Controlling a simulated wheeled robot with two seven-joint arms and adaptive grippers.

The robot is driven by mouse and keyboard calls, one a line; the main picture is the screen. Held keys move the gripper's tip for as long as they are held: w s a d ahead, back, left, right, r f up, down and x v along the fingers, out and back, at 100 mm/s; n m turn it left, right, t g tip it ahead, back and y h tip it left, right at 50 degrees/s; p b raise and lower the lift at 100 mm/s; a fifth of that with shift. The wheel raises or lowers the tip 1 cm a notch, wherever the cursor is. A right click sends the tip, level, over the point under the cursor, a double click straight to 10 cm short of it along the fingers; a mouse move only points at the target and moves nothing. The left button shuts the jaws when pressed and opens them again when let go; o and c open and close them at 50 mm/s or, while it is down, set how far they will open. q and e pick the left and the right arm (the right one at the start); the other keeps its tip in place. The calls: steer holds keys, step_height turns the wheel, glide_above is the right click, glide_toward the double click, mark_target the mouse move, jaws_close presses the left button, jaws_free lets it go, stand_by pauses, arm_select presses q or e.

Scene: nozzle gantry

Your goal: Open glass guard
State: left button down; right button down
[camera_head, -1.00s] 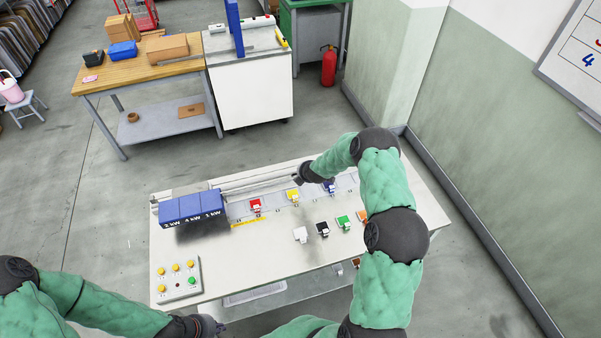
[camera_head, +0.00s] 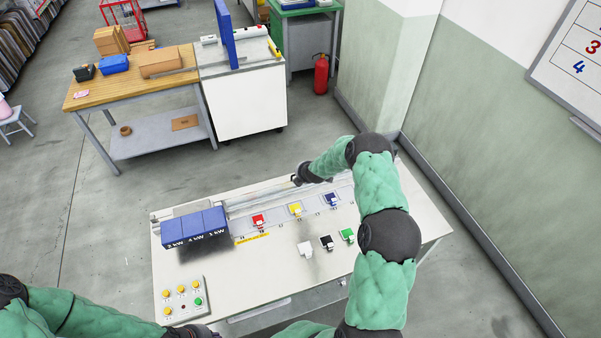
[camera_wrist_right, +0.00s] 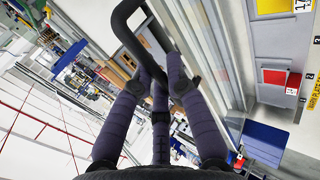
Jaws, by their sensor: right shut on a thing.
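The glass guard (camera_head: 255,196) is a long clear panel with pale rails along the back of the white table in the head view. My right gripper (camera_head: 296,180) is at its right part, its jaws small and partly hidden by the wrist there. In the right wrist view my right gripper (camera_wrist_right: 160,85) is shut on a dark, bent bar handle (camera_wrist_right: 132,38), which lies between the fingers. The pale rails and glass of the guard run beside it. My left gripper (camera_head: 205,332) shows only in part at the bottom edge; its jaws are not clear.
Blue kW-marked blocks (camera_head: 195,227) stand at the guard's left end. A button panel (camera_head: 182,300) is at front left.

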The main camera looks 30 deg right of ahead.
steer(key=shift+f, duration=0.1)
steer(key=c, duration=1.2)
jaws_free()
steer(key=shift+s, duration=0.1)
steer(key=v, duration=1.2)
